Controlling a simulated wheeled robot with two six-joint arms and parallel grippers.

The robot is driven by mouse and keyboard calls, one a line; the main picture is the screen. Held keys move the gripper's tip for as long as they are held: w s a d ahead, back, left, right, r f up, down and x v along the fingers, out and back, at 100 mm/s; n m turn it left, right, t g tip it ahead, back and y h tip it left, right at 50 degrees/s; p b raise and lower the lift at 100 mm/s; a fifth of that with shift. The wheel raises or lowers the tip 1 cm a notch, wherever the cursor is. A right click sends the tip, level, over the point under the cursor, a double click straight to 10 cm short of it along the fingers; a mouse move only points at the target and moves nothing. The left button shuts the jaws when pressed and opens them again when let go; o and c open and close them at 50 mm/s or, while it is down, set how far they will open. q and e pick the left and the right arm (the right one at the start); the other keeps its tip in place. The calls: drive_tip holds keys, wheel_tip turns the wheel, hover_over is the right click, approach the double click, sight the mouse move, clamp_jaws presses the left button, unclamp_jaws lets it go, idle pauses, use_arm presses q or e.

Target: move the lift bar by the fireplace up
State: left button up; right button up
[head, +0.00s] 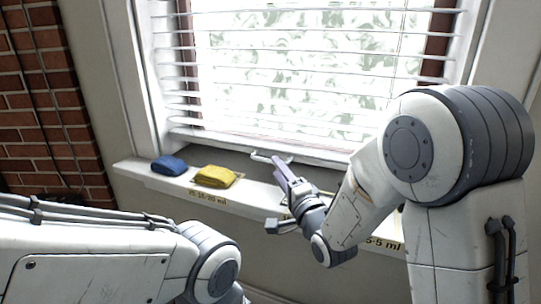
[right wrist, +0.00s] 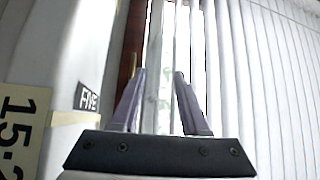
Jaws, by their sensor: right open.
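The lift bar appears to be the pale bottom rail (head: 222,141) of the white window blind, which hangs low, just above the sill. A small white handle-like piece (head: 262,157) sticks out below it near my right fingertips. My right gripper (head: 283,172) points up at the bar from the room side, with purple fingers. In the right wrist view the right gripper (right wrist: 160,95) is open, and a pale upright strip (right wrist: 152,75) shows between its fingers. I cannot tell whether they touch it. My left arm enters at lower left; its gripper is out of view.
A white sill (head: 140,172) with measure labels runs under the window. A blue folded cloth (head: 169,165) and a yellow one (head: 213,177) lie on it. A brick wall (head: 40,100) stands at the left. A "FIVE" tag (right wrist: 87,97) shows in the wrist view.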

sight(270, 161)
drive_tip(key=x, duration=0.5)
drive_tip(key=shift+w+a+f, duration=0.1)
drive_tip(key=shift+w+f, duration=0.05)
clamp_jaws()
idle(1.3)
